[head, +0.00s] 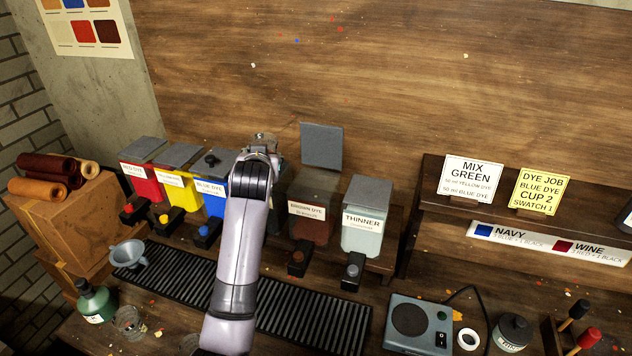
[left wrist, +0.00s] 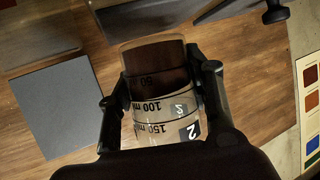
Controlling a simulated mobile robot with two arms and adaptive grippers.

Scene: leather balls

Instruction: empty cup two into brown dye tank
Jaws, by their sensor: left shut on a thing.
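My left gripper (left wrist: 164,88) is shut on cup two (left wrist: 165,108), a clear measuring cup marked with a 2 and ml lines. Dark brown liquid fills its base end, past the 50 mark. The markings are upside down in the left wrist view. In the head view my left forearm hides the gripper and cup. The brown dye tank (head: 308,229) stands just right of my arm, its grey lid (head: 322,147) raised. The open lid also shows in the left wrist view (left wrist: 48,105), apart from the cup. My right gripper is out of view.
Red (head: 141,187), yellow (head: 176,193) and blue (head: 212,203) dye tanks stand left of my arm. The thinner tank (head: 366,228) is right of the brown one, lid shut.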

